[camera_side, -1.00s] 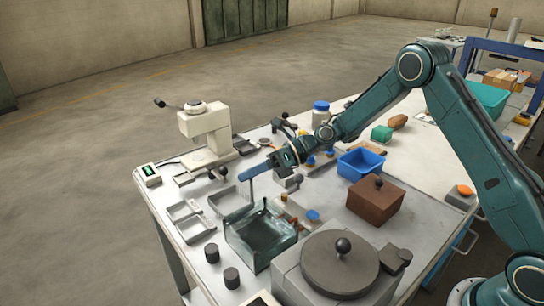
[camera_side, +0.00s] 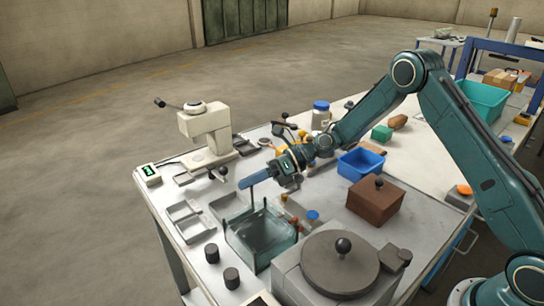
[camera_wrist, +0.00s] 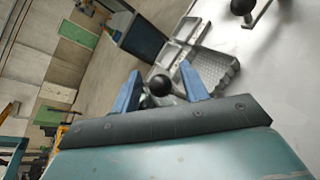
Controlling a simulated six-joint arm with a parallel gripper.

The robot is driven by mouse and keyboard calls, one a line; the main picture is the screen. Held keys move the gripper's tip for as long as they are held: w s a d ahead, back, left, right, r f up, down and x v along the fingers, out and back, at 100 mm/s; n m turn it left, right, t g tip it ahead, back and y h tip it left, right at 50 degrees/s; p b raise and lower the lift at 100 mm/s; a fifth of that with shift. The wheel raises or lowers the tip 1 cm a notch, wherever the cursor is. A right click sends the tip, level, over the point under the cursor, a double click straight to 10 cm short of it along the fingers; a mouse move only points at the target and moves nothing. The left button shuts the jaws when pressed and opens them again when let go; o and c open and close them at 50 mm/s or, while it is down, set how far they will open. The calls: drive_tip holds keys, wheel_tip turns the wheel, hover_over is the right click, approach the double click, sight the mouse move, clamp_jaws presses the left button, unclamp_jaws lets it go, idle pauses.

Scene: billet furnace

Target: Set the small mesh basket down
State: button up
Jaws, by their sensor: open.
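My gripper (camera_side: 246,183) reaches left, just above the far side of the glass tank (camera_side: 245,247), with its blue fingers nearly level. In the wrist view, the blue fingers (camera_wrist: 159,78) are spread apart. A black ball knob (camera_wrist: 160,85) shows between them; I cannot tell how far beyond the fingertips it is or whether it belongs to the small mesh basket. Thin dark rods (camera_side: 252,198) rise at the tank under the fingers. I cannot clearly make out the basket in either view. A grey, mesh-textured tray (camera_wrist: 213,70) lies beyond the right finger.
A cream press (camera_side: 208,130) stands at the back left, with shallow metal trays (camera_side: 184,217) before it. A round-lidded unit (camera_side: 340,265), a brown box (camera_side: 375,198) and a blue bin (camera_side: 361,162) stand to the right. Two dark cylinders (camera_side: 231,277) stand near the front left.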

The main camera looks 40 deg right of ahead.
drive_tip(key=shift+r, duration=0.2)
drive_tip(key=v, duration=1.2)
drive_tip(key=shift+s+f, duration=0.1)
idle(0.3)
drive_tip(key=s+a+r+n+h, duration=0.2)
drive_tip(key=s+r+n+h, duration=0.7)
drive_tip(key=s+n, duration=0.7)
drive_tip(key=s+d+r+n+h, duration=0.1)
drive_tip(key=s+d+n+h, duration=0.1)
drive_tip(key=s+n, duration=0.4)
drive_tip(key=s+d+r+n+h, duration=0.2)
drive_tip(key=s+d+n, duration=0.2)
drive_tip(key=s+n, duration=0.3)
drive_tip(key=s, duration=0.3)
drive_tip(key=shift+r+t, duration=0.15)
drive_tip(key=shift+t, duration=0.15)
